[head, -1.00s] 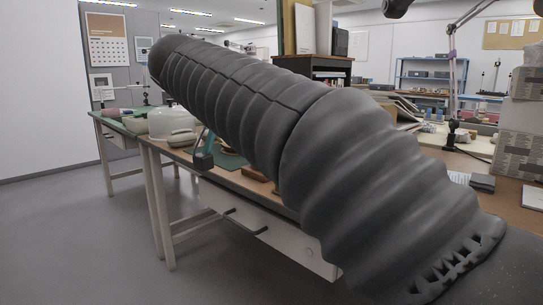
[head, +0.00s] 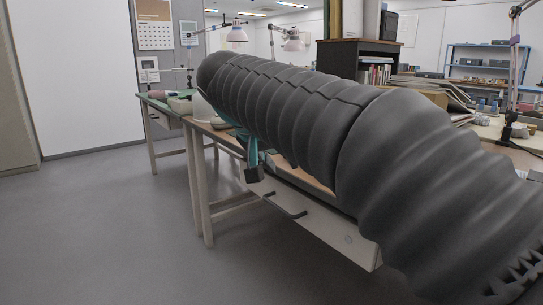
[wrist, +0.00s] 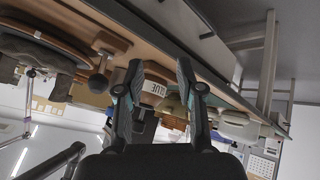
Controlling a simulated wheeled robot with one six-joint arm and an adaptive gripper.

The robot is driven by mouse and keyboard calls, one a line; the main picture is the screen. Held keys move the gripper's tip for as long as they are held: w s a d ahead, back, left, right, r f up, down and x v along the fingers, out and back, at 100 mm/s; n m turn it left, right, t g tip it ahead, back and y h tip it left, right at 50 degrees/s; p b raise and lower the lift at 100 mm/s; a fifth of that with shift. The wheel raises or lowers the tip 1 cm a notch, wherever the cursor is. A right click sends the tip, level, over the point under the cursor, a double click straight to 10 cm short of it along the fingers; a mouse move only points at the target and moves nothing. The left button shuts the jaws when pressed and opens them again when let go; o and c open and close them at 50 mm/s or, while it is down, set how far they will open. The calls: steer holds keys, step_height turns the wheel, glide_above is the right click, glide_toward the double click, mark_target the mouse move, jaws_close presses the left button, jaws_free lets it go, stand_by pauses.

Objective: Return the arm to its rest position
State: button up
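My arm, in a dark ribbed sleeve (head: 300,115), reaches from the lower right to the upper left of the head view and crosses in front of the long workbench. A pale container (wrist: 157,88) with a lettered label shows between the fingers. It appears to stand beyond them, with gaps on both sides.
The workbench (head: 330,222) runs along the right. A green-topped table (head: 153,100) stands farther back. Desk lamps (head: 237,33) and a dark cabinet (head: 356,60) are behind. The grey floor (head: 100,225) at left is clear.

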steer(key=s+d+f+n+g+y+p, duration=0.2)
steer(key=s+d+f+n+y+p, duration=0.25)
steer(key=s+f, duration=0.8)
steer(key=s+d+m+p, duration=0.3)
steer(key=s+d+p, duration=0.2)
steer(key=s+d, duration=0.4)
steer(key=shift+s+f+t, duration=0.15)
steer(key=shift+s+t, duration=0.25)
steer(key=shift+s, duration=0.95)
